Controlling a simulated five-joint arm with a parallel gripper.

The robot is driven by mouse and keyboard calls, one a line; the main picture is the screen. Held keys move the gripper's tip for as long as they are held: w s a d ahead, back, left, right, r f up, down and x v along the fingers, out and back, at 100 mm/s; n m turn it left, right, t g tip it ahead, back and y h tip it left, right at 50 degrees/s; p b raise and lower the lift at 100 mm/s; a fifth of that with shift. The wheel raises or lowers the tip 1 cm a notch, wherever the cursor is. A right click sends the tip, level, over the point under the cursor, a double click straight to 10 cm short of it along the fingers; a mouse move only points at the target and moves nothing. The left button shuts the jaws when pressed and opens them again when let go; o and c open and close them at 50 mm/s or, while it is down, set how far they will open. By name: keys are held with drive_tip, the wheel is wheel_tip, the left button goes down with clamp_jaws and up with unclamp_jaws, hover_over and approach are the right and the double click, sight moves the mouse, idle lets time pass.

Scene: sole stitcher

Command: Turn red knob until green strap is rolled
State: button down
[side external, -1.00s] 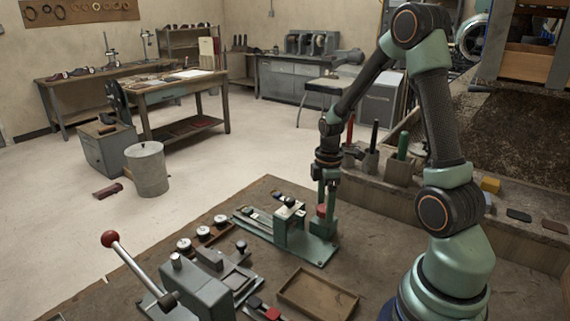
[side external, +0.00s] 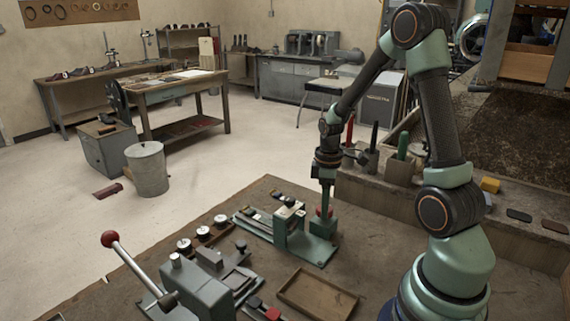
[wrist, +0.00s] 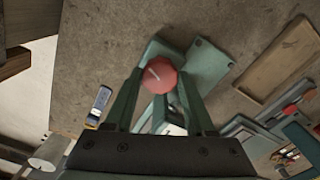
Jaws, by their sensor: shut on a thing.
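The red knob (wrist: 159,75) shows in the wrist view with a pale line across its top. It also shows in the side view (side external: 325,211), partly covered by my fingers. The knob belongs to the green bench fixture (side external: 289,232), which has a flat base plate (side external: 318,252). I cannot make out the green strap clearly in either view; my fingers and the fixture may hide it.
A shallow brown tray (side external: 318,294) lies in front of the fixture. A grey press with a red-balled lever (side external: 110,239) stands at the front left. Several upright tools with coloured handles, one green (side external: 403,145), stand on the ledge behind my gripper.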

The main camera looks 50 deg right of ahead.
drive_tip(key=m, duration=0.5)
drive_tip(key=shift+m, duration=0.3)
drive_tip(key=m, duration=1)
drive_tip(key=shift+m, duration=0.4)
drive_tip(key=m, duration=0.4)
drive_tip(key=shift+m, duration=0.3)
drive_tip(key=m, duration=2)
drive_tip(key=shift+m, duration=0.4)
